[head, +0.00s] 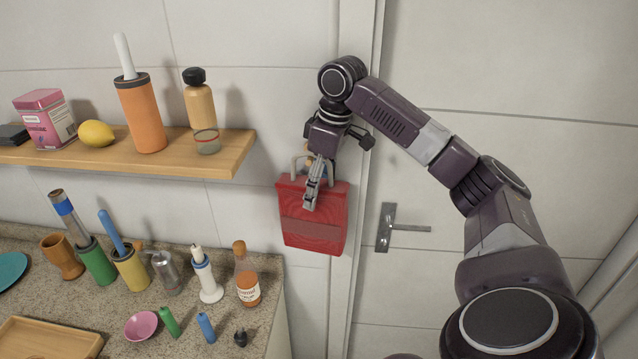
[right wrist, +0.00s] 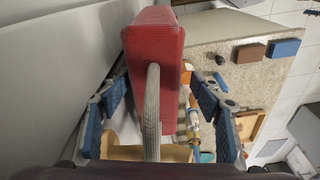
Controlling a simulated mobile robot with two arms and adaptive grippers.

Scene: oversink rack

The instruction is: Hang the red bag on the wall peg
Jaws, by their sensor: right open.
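The red bag (head: 313,232) is upright against the tiled wall, right of the wooden shelf and beside the door frame. Its pale grey handle (head: 297,167) stands up from its top. My right gripper (head: 313,190) is in front of the bag's upper part and points down. In the right wrist view the red bag (right wrist: 153,45) and its handle (right wrist: 152,110) lie between the two spread blue-padded fingers, with gaps on both sides. The wall peg is not clearly visible; my gripper covers the area above the handle. My left gripper is not in view.
The wooden shelf (head: 190,157) left of the bag holds a pink tin, lemon, orange holder and bottle. The counter (head: 215,338) below carries several utensils and bottles. A door handle (head: 388,228) is close to the bag's right.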

